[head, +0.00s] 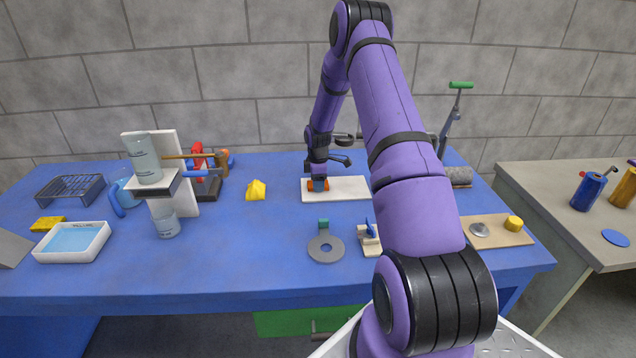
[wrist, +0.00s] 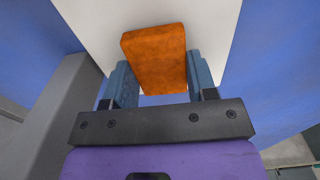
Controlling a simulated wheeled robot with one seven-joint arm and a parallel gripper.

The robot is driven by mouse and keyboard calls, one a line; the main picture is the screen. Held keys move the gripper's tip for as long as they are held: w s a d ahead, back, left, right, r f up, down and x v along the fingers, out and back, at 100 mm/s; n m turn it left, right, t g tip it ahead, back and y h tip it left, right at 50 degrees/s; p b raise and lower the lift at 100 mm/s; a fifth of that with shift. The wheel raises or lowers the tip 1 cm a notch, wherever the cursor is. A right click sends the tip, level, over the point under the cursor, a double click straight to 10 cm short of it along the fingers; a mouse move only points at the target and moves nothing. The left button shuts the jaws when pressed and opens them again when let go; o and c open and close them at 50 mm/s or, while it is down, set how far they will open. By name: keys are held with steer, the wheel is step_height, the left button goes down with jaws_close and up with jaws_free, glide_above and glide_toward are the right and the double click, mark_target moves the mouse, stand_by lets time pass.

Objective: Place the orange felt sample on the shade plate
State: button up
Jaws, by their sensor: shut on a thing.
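The orange felt sample (wrist: 156,58) is a small orange block between the two blue fingers of my gripper (wrist: 158,76) in the wrist view. My gripper is shut on it. A white plate (head: 346,188), which looks like the shade plate, lies flat at the back middle of the blue table in the head view. My gripper (head: 318,185) points down at the plate's left end, with the orange sample (head: 311,185) at its tips. The white plate (wrist: 95,25) also shows behind the sample in the wrist view. I cannot tell whether the sample touches the plate.
A wooden board (head: 490,232) is at the right. My arm hides part of the table.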

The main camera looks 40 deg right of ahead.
steer(key=shift+f, duration=0.1)
steer(key=o, duration=0.9)
step_height(320, 180, up, 12)
steer(key=s+a+r+m+t, duration=0.1)
steer(key=s+a+r+m, duration=0.1)
steer(key=s+a+r, duration=0.35)
steer(key=s+a+r+m+h, duration=0.1)
steer(key=s+a+r, duration=0.1)
steer(key=a+r, duration=0.7)
steer(key=s+a+r+m+t, duration=0.1)
steer(key=s+a+r+m, duration=0.2)
steer(key=r, duration=0.8)
steer(key=shift+s+a+r+m+t+y, duration=0.15)
steer(key=shift+s+a+r+m+t, duration=0.55)
steer(key=shift+s+a, duration=2.6)
steer(key=shift+s+a+r+m+t+y, duration=0.3)
steer(key=shift+s+a+r+m, duration=0.75)
steer(key=shift+s, duration=4.3)
steer(key=shift+s+a+r+m+t+y, duration=0.1)
steer(key=shift+s+a+r+m+t, duration=0.7)
steer(key=shift+s+a, duration=2.65)
